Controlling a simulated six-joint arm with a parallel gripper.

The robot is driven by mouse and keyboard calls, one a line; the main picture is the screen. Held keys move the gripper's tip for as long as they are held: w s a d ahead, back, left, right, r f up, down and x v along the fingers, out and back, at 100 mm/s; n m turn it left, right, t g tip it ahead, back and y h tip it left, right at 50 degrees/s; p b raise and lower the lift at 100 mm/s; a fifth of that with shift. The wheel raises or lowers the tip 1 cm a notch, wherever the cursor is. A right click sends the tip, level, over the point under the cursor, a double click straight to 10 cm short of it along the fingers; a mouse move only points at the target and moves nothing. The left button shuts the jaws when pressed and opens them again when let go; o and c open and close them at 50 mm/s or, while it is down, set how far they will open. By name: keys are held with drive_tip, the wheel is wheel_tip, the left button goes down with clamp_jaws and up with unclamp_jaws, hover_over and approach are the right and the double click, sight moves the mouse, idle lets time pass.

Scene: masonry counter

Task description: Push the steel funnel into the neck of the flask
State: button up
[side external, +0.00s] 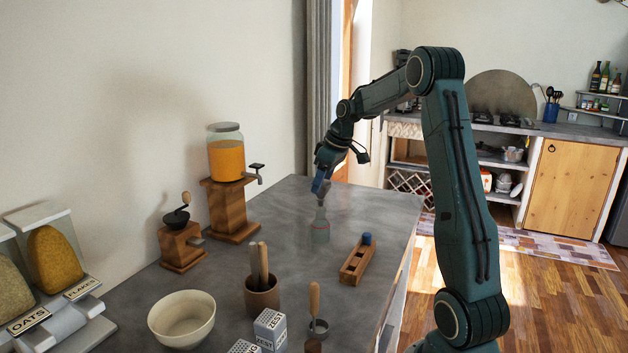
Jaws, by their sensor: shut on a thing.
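A clear glass flask (320,231) stands upright on the grey counter (372,210), with a thin reddish line around its body. My gripper (322,187) points down just above the flask's neck. It is shut on the small grey steel funnel (325,193). The funnel is at or just over the flask's mouth, and its upper part is partly covered by the fingers. At this size I cannot tell whether its stem is inside the neck or how deep.
A wooden block with a blue knob (357,259) lies right of the flask. A wooden-based juice dispenser (229,183) and a grinder (181,245) stand left. A utensil pot (262,297), white bowl (181,319) and small boxes (270,328) stand nearer. The counter behind the flask is clear.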

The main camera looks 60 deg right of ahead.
drive_tip(key=shift+f, duration=1.35)
idle(0.3)
drive_tip(key=o, duration=1.3)
drive_tip(key=shift+c, duration=0.2)
drive_tip(key=v, duration=1.3)
drive_tip(key=shift+r, duration=0.4)
drive_tip(key=shift+s, duration=0.15)
